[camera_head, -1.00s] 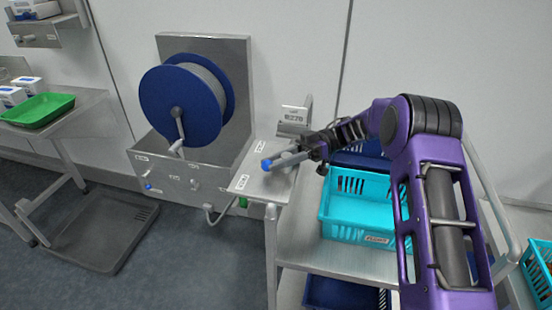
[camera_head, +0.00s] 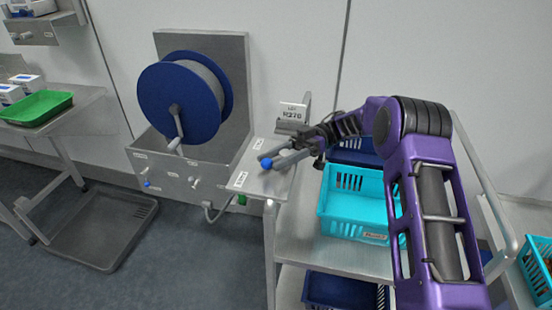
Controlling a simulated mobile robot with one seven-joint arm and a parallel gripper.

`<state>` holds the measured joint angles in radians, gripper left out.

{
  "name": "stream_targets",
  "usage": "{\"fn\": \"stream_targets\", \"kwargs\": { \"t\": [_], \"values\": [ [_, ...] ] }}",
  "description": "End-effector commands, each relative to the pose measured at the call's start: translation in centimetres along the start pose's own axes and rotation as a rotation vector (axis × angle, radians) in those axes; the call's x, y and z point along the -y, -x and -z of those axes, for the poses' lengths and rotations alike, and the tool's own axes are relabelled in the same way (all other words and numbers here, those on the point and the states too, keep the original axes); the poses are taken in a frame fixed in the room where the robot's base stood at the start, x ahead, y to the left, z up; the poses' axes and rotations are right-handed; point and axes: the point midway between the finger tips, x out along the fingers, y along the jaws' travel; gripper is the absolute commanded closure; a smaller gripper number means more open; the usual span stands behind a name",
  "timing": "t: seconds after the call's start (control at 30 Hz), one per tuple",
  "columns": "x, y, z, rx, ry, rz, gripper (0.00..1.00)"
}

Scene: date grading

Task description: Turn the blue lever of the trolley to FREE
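The trolley (camera_head: 345,252) stands right of centre, with a grey plate (camera_head: 272,186) at its left end. The blue knob of the lever (camera_head: 266,163) shows on this plate, between two small white labels that are too small to read. My gripper (camera_head: 277,159) reaches in from the right, low over the plate. Its grey fingertips are right at the knob. I cannot tell whether they touch or grip it. The rest of the lever is hidden by the fingers, so its exact direction is unclear.
A turquoise crate (camera_head: 340,224) and a dark blue crate behind it stand on the trolley. A lot sign (camera_head: 292,111) stands behind the plate. Left is a wall unit with a blue reel (camera_head: 178,105). A green tray (camera_head: 38,107) lies on the far-left table.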

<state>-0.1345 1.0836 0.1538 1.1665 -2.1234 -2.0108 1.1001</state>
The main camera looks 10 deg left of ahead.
Motion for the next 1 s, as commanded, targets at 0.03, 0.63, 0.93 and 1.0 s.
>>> {"fn": "stream_targets", "kwargs": {
  "t": [0.03, 0.63, 0.93, 1.0],
  "values": [
    [0.0, 0.0, 0.0, 0.000, -0.001, 0.000, 0.36],
    [0.0, 4.2, -0.1, -0.005, 0.002, 0.000, 0.36],
    [-0.1, 6.3, 0.0, -0.002, 0.001, 0.009, 0.36],
    [-0.1, 6.7, -0.1, -0.002, 0.001, 0.006, 0.36]
  ]
}}
